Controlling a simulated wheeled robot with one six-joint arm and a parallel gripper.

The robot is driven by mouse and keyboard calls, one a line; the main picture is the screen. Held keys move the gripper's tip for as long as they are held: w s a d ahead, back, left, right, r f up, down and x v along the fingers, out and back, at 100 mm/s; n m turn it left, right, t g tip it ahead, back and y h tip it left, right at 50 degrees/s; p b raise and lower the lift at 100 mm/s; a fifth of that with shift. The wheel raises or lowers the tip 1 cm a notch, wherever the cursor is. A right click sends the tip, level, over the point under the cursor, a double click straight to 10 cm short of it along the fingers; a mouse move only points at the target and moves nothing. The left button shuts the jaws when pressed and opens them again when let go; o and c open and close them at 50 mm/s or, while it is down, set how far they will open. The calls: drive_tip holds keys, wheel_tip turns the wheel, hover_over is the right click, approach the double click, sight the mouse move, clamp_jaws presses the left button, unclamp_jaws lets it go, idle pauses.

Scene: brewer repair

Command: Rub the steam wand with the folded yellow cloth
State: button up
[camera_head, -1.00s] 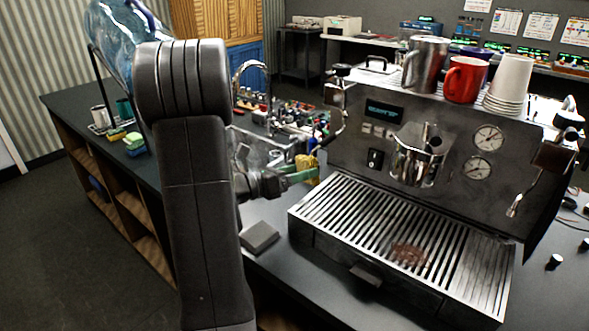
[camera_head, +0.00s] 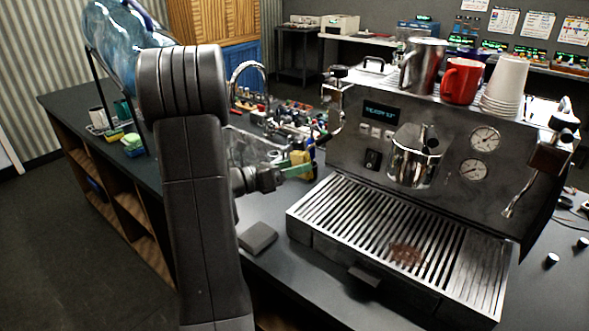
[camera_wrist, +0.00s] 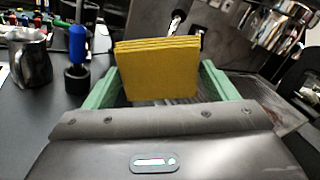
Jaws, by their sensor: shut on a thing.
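The folded yellow cloth (camera_wrist: 158,72) stands upright between the green fingers of my gripper (camera_wrist: 160,85) in the wrist view. My gripper is shut on it. In the head view the cloth (camera_head: 302,168) and my gripper (camera_head: 293,170) are at the left side of the espresso machine (camera_head: 400,160). A steam wand (camera_head: 328,132) hangs from the machine's left end, just above and right of the cloth. A shiny metal tip, which looks like the wand, shows just above the cloth in the wrist view (camera_wrist: 177,20). I cannot tell whether they touch. Another thin wand (camera_head: 515,195) hangs at the machine's right end.
The slotted drip tray (camera_head: 390,250) juts forward, right of my gripper. A dark grey block (camera_head: 258,238) lies on the counter before it. In the wrist view a metal pitcher (camera_wrist: 30,62) and a blue-handled tool (camera_wrist: 77,55) stand left. Cups sit atop the machine.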

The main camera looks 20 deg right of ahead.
drive_tip(key=a, duration=0.6)
drive_tip(key=shift+s, duration=0.35)
drive_tip(key=shift+a+p, duration=0.15)
drive_tip(key=shift+p, duration=0.15)
drive_tip(key=a, duration=0.2)
drive_tip(key=shift+s+a, duration=0.15)
drive_tip(key=shift+a, duration=0.2)
idle(0.5)
